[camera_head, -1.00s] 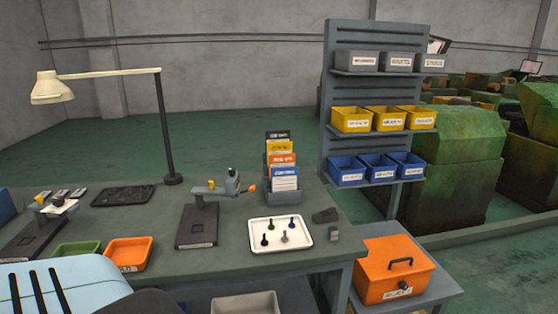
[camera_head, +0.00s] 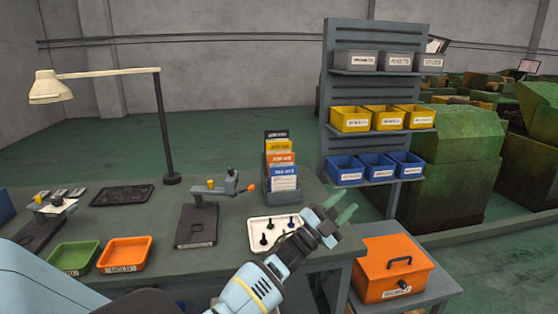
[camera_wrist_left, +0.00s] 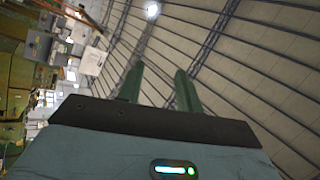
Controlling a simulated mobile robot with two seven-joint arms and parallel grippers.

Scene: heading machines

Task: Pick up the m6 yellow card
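The yellow card (camera_head: 279,147) stands in a grey card holder (camera_head: 269,188) on the workbench, behind an orange card (camera_head: 281,159) and a blue card (camera_head: 284,172), and in front of a dark card (camera_head: 277,135). Its print is too small to read. My left gripper (camera_head: 346,206) is raised over the bench's right end, to the right of and nearer than the holder, pointing up and right. In the left wrist view its green fingers (camera_wrist_left: 158,88) stand apart with nothing between them, against the ceiling. My right gripper is in neither view.
A white tray (camera_head: 262,222) with small pins lies in front of the holder, partly hidden by my left arm. A clamp-like gauge (camera_head: 197,222) and a lamp (camera_head: 165,125) stand left. A bin rack (camera_head: 331,95) rises behind right; an orange box (camera_head: 385,271) sits lower right.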

